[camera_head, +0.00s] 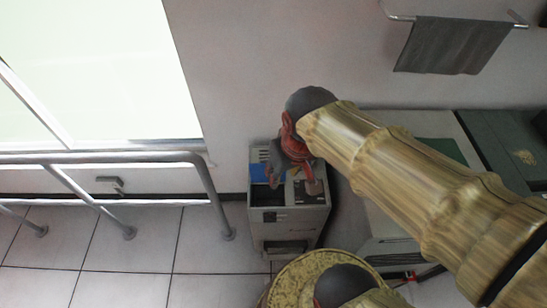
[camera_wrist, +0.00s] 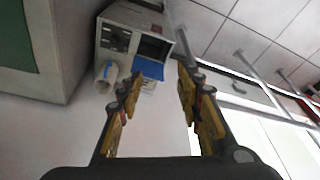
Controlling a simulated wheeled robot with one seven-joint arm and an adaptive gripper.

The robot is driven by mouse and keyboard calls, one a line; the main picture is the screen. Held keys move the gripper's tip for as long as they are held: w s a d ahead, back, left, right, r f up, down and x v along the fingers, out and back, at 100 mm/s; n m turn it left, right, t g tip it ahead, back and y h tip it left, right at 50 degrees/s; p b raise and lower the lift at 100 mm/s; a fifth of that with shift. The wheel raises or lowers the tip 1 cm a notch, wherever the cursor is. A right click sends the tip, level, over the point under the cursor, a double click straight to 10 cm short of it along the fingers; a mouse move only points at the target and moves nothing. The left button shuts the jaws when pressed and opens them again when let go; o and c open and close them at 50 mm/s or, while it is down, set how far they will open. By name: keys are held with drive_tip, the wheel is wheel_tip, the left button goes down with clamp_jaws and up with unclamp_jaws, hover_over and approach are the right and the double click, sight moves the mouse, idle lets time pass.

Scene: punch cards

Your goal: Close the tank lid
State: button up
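No part clearly recognisable as a tank lid shows in either view. A grey box-shaped unit (camera_head: 290,222) stands on the floor against the wall, below my arm. Its top has dark recesses and a blue panel (camera_head: 262,172). In the wrist view the unit (camera_wrist: 128,18) is at the upper middle, with the blue panel (camera_wrist: 149,68) facing me. My gripper (camera_wrist: 158,82) has its two yellow and black fingers spread apart, with nothing between them. In the head view my gripper is over the unit's top, and my wrist hides part of it; contact cannot be told.
A metal railing (camera_head: 130,157) runs along the left by a bright window. A grey towel (camera_head: 453,45) hangs on a wall bar at upper right. A dark green cabinet (camera_head: 505,152) stands at right.

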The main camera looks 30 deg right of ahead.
drive_tip(key=w+d+f+g, duration=0.1)
drive_tip(key=w+f, duration=0.2)
drive_tip(key=w, duration=0.1)
drive_tip(key=w+d+f+m+g, duration=0.1)
drive_tip(key=w+d+f, duration=0.1)
drive_tip(key=w+f, duration=0.1)
drive_tip(key=w+d+f+g, duration=0.1)
drive_tip(key=w+f, duration=0.3)
drive_tip(key=w, duration=0.1)
drive_tip(key=shift+d, duration=0.4)
clamp_jaws()
drive_tip(key=w+d+f+m, duration=0.1)
drive_tip(key=w+d+f, duration=0.2)
drive_tip(key=w+f, duration=0.45)
drive_tip(key=w+d+f+m, duration=0.1)
drive_tip(key=w+d+f, duration=0.4)
drive_tip(key=f, duration=0.4)
drive_tip(key=w+m, duration=0.1)
drive_tip(key=w, duration=0.8)
wheel_tip(320, 180, down, 9)
drive_tip(key=s+b, duration=0.2)
drive_tip(key=shift+a+r+m+t, duration=0.2)
drive_tip(key=shift+a+m+t, duration=0.1)
drive_tip(key=shift+a+t, duration=0.1)
